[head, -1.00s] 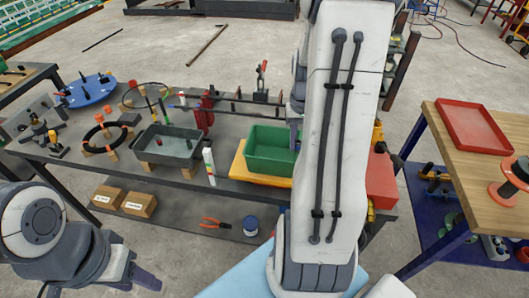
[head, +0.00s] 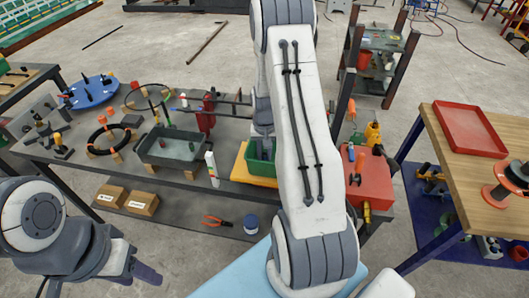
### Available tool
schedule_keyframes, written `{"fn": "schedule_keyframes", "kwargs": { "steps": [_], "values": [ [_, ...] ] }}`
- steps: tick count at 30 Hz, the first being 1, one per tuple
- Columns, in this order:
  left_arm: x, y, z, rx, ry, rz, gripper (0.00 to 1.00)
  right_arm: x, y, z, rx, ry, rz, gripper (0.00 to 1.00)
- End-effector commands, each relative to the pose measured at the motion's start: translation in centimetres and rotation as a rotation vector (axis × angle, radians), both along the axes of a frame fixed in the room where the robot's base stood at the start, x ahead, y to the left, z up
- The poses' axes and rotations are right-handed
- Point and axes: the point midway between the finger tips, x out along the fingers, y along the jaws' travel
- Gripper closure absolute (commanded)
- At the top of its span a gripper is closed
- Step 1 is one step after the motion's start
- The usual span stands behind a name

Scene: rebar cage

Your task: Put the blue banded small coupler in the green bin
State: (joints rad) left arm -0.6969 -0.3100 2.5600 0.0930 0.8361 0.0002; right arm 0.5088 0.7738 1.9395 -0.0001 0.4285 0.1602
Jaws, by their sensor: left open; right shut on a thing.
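The green bin (head: 240,171) sits on a yellow board on the dark bench, partly hidden behind my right arm. My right gripper (head: 262,148) is a dark shape at the bin, mostly covered by the arm. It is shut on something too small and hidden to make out. I cannot identify the blue banded small coupler in this view. My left gripper (head: 105,285) is open and empty at the lower left, in front of the bench and apart from it.
A grey tray (head: 158,156) stands left of the bin, with a white post (head: 211,168) between them. A red box (head: 370,185) with small items on it, one blue, is right of my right arm. A wooden table (head: 445,150) with a red tray (head: 470,128) stands further right.

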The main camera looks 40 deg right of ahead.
Motion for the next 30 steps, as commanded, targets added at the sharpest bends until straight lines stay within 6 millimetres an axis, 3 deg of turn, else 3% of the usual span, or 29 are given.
{"fn": "schedule_keyframes", "kwargs": {
  "steps": [11,12,14,23,30],
  "values": [
    [0.0,0.0,-0.3,0.0,0.0,0.0,0.5,0.0,0.0,-0.6,-0.001,-0.001,0.0,1.0],
    [0.0,0.0,-0.2,0.0,0.0,0.0,0.5,0.0,0.0,-0.5,-0.001,-0.001,0.0,0.69],
    [0.0,0.0,-0.2,0.0,0.0,0.0,0.5,0.0,0.0,-0.4,-0.001,-0.001,0.0,0.47],
    [0.0,0.0,-0.2,0.0,0.0,0.0,0.5,0.0,0.0,-0.4,-0.001,-0.001,0.001,0.47],
    [0.0,0.0,-0.6,0.0,0.0,0.0,0.5,0.1,-0.1,2.0,-0.004,-0.006,0.001,0.47]
  ]
}}
